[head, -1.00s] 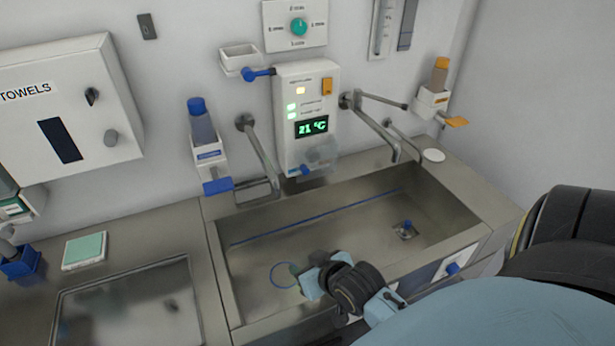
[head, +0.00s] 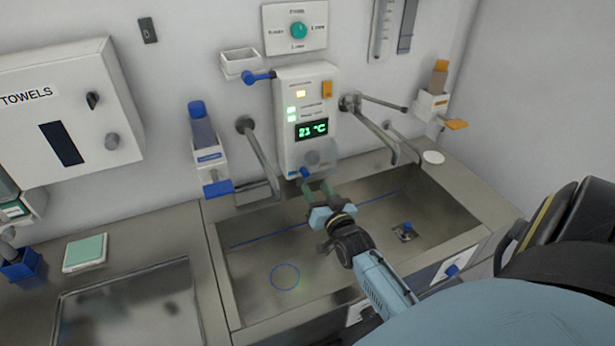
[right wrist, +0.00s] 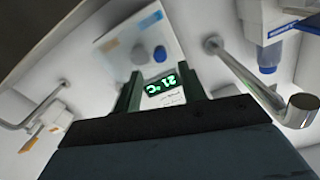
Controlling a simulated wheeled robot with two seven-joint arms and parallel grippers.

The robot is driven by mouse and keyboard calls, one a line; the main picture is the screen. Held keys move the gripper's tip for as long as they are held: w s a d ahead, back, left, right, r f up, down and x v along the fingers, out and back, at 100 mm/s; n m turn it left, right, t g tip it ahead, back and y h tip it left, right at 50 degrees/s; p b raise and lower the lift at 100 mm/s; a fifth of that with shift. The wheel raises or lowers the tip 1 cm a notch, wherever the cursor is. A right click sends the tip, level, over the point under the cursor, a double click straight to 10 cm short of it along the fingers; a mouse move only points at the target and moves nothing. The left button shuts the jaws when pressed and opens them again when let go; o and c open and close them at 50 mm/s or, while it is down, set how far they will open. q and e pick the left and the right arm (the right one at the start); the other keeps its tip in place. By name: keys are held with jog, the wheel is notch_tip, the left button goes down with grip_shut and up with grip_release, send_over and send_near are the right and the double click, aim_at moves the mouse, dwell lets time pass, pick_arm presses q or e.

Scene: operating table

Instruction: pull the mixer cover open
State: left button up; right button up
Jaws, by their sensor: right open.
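The mixer panel (head: 305,90) is a white box on the wall with a green temperature display (head: 312,128). Its clear mixer cover (head: 325,155) sits low on the panel over a grey knob (head: 312,158), and a small blue part (head: 305,172) shows at its lower left. The cover looks closed, though its see-through edges are hard to make out. My right gripper (head: 317,188) is open and empty, just below and in front of the cover, apart from it as far as I can tell. In the right wrist view the display (right wrist: 160,86) shows between the two dark green fingers. My left gripper is not seen.
The steel sink (head: 345,250) lies under my right arm. A bent tap (head: 262,155) stands left of the panel and another tap (head: 375,130) right of it. A blue-capped dispenser (head: 203,130) hangs at left, an orange one (head: 436,90) at right.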

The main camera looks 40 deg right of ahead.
aim_at(306, 175)
jog(key=x, duration=0.6)
jog(key=shift+w, duration=0.25)
grip_shut()
